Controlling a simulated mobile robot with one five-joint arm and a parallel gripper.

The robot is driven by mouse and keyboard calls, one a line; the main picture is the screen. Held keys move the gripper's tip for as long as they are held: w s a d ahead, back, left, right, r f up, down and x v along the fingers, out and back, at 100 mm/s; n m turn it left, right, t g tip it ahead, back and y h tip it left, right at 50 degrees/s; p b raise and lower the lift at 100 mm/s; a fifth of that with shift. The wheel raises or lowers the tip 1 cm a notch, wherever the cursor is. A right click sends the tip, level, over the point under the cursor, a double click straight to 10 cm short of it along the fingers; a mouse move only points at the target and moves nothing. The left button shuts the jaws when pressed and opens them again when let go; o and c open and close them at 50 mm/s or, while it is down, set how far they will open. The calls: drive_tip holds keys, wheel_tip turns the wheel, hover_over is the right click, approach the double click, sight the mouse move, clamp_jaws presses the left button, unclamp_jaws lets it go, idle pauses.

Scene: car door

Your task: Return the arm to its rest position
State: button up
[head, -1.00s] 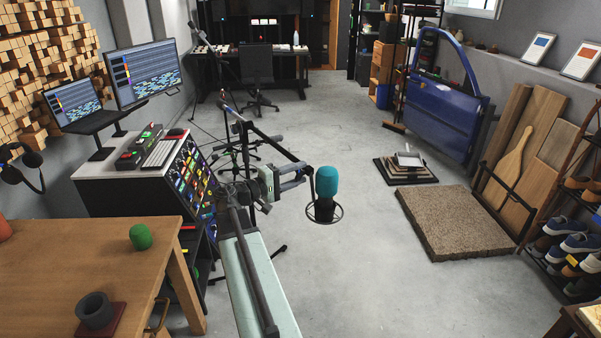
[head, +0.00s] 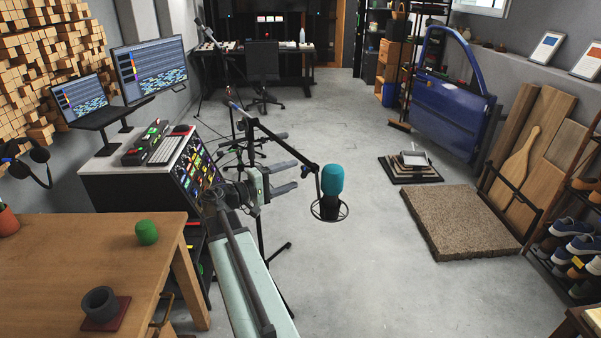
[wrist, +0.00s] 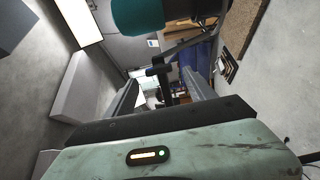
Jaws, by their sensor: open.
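My gripper (head: 284,163) is in the middle of the head view, at the far end of my pale green arm, which reaches forward at an angle. Its jaws are open with nothing seen between them. In the wrist view the two dark fingers (wrist: 163,88) stand apart. A teal microphone (head: 332,181) on a boom arm is close to the right of my gripper in the head view. It also shows at the top of the wrist view (wrist: 137,14), cut off by the edge. I cannot tell whether the gripper touches the microphone stand.
A blue car door (head: 450,110) leans at the back right. Open floor (head: 370,260) lies right of my arm.

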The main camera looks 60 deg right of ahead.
drive_tip(key=v, duration=0.3)
idle(0.4)
drive_tip(key=w+a+n+t+y+p, duration=0.1)
drive_tip(key=w+a+n+t+p, duration=0.3)
drive_tip(key=w+a, duration=0.85)
drive_tip(key=a+f+t+y+p, duration=0.1)
drive_tip(key=a+f+y, duration=0.4)
drive_tip(key=a, duration=0.7)
drive_tip(key=a+f+t+y+p, duration=0.1)
drive_tip(key=a+f+y, duration=0.4)
drive_tip(key=a, duration=0.8)
drive_tip(key=a+f+n+t+y+p, duration=0.1)
drive_tip(key=a+f+y, duration=0.4)
drive_tip(key=a, duration=0.7)
drive_tip(key=shift+s+a+f+p, duration=0.3)
drive_tip(key=shift+f+p, duration=0.1)
drive_tip(key=shift+p, duration=0.1)
